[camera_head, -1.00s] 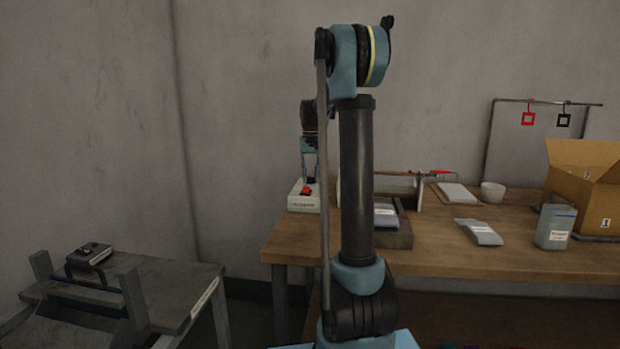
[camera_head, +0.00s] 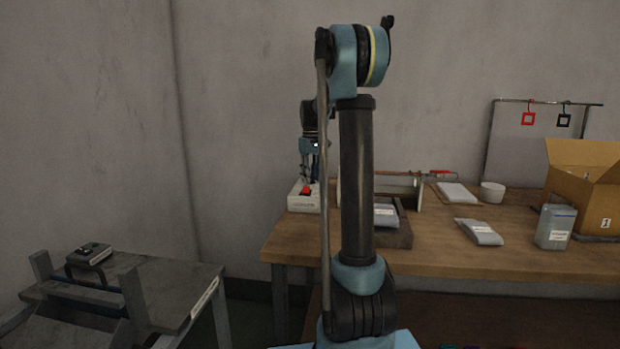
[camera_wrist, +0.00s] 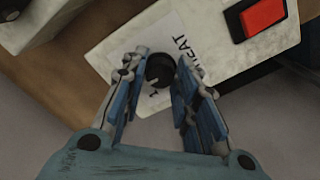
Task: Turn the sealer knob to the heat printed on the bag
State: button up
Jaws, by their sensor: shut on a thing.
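The white sealer control box (camera_head: 304,206) stands at the left end of the workbench, with a red switch (camera_wrist: 263,14) and the printed word HEAT. The black knob (camera_wrist: 160,70) sits on its face in the wrist view. My gripper (camera_wrist: 162,62) is shut on the knob, one finger on each side. In the head view my gripper (camera_head: 308,182) points down at the box, and the knob is hidden. A grey bag (camera_head: 385,214) with a white label lies by the sealer. Its print is too small to read. Part of the dial's scale is covered by my fingers.
Red and black tags hang behind. A low grey table (camera_head: 150,280) stands at left.

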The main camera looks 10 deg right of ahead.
dwell(0.3)
jog(key=o, duration=1.1)
jog(key=shift+c, duration=0.2)
notch_tip(320, 180, up, 12)
jog(key=shift+w+f, duration=0.1)
